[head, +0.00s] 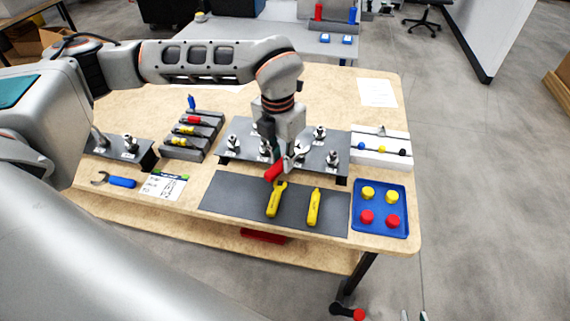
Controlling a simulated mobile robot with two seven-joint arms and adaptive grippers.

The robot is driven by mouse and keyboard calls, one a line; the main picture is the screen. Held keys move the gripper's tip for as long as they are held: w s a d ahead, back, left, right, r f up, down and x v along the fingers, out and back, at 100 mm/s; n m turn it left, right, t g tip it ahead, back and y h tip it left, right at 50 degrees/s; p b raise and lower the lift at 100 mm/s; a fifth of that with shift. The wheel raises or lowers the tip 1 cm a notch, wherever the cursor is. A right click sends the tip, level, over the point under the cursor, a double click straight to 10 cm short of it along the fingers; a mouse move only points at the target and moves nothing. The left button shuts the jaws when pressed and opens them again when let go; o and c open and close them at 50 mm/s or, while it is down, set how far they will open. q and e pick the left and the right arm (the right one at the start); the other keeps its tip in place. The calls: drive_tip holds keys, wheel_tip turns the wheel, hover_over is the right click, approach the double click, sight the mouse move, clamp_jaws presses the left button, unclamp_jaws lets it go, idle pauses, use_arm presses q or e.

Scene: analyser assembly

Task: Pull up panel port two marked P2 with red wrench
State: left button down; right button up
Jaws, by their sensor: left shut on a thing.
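My left gripper (277,155) points down over the dark panel (232,141) and is shut on the red wrench (274,172). The red handle hangs toward the panel's front edge, and its metal head (300,150) points up and right among the ports. The head is close to a metal port fitting; I cannot tell whether it touches. Several metal ports stand on the panel, one at right (332,158) and one at left (234,143). The labels are too small to read, so P2 cannot be picked out.
A dark mat (232,195) in front holds a yellow wrench (276,199) and another yellow tool (314,207). A blue tray (380,228) with red and yellow caps is at right. A blue-handled wrench (121,182) lies at left. A grey rack (185,152) stands behind it.

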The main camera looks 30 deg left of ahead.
use_arm(q)
drive_tip(key=n, duration=0.2)
drive_tip(key=f+n, duration=0.1)
drive_tip(key=n, duration=0.3)
drive_tip(key=shift+w+d+f+n+b, duration=0.2)
drive_tip(key=shift+w+n+b, duration=0.1)
drive_tip(key=shift+n, duration=0.1)
drive_tip(key=n, duration=0.3)
drive_tip(key=shift+f, duration=0.3)
drive_tip(key=shift+w+f+n+g, duration=0.1)
drive_tip(key=shift+n+g, duration=0.05)
drive_tip(key=shift+n, duration=0.65)
drive_tip(key=shift+w+f+n+g, duration=0.1)
drive_tip(key=shift+n+g, duration=0.05)
drive_tip(key=shift+n, duration=0.65)
use_arm(e)
drive_tip(key=shift+w+a, duration=0.2)
drive_tip(key=shift+a, duration=0.15)
drive_tip(key=shift+s+f, duration=0.1)
drive_tip(key=shift+f, duration=0.05)
drive_tip(key=shift+f, duration=0.15)
